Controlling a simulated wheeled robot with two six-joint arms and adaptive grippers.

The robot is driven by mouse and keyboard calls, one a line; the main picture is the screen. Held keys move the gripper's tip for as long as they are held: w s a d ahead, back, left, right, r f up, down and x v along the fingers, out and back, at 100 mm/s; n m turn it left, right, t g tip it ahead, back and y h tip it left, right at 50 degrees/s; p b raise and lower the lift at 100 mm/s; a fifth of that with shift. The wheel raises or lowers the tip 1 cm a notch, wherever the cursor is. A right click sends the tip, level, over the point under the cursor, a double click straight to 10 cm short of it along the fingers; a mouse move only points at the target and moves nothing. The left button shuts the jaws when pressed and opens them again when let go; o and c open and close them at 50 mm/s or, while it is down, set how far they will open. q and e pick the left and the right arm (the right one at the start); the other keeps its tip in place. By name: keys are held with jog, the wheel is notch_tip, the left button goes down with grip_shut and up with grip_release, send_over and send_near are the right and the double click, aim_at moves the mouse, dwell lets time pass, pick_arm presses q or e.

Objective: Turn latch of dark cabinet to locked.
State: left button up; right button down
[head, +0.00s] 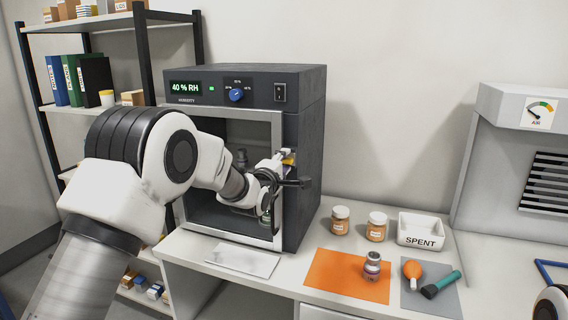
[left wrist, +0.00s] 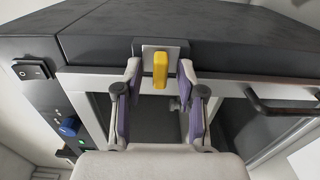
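The dark cabinet (head: 305,130) stands on the table, its light-framed glass door (head: 278,130) looking shut. Its yellow latch lever (left wrist: 160,70) sits on a pale plate at the door's edge; in the left wrist view it points down the picture, across toward the door. The lever also shows small in the head view (head: 289,158). My left gripper (left wrist: 159,76) is open, one finger on each side of the lever with gaps between. In the head view the gripper (head: 280,168) is at the door's right edge, partly hiding the latch.
A dark door handle (left wrist: 282,104) is beside the latch. The display, blue knob (head: 236,95) and switch (head: 280,92) are above the door. Jars (head: 340,220), a SPENT tray (head: 420,232) and an orange mat (head: 325,272) lie to the right. A shelf (head: 115,20) stands left.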

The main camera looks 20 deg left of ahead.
pick_arm(q)
jog(key=shift+s, duration=0.1)
jog(key=s, duration=1.1)
jog(key=shift+s+a, duration=0.25)
jog(key=shift+s, duration=0.1)
jog(key=shift+f, duration=0.1)
jog(key=s+f+g, duration=0.2)
jog(key=s+f, duration=0.1)
jog(key=f, duration=0.8)
jog(key=s+f+g, duration=0.3)
jog(key=s+f, duration=0.1)
jog(key=f, duration=0.7)
jog(key=s+f+g, duration=0.2)
jog(key=s+f, duration=0.1)
jog(key=f, duration=0.8)
jog(key=s+f+m+g, duration=0.4)
jog(key=s+f, duration=0.6)
jog(key=s, duration=0.2)
jog(key=s+f+m+g, duration=0.2)
jog(key=s+m, duration=0.4)
jog(key=s, duration=0.4)
jog(key=s+f+m+g, duration=0.2)
jog(key=s+m+g, duration=0.3)
jog(key=s, duration=0.6)
jog(key=shift+s+f+m+y, duration=0.15)
jog(key=shift+f+m+y, duration=0.2)
jog(key=shift+m, duration=0.85)
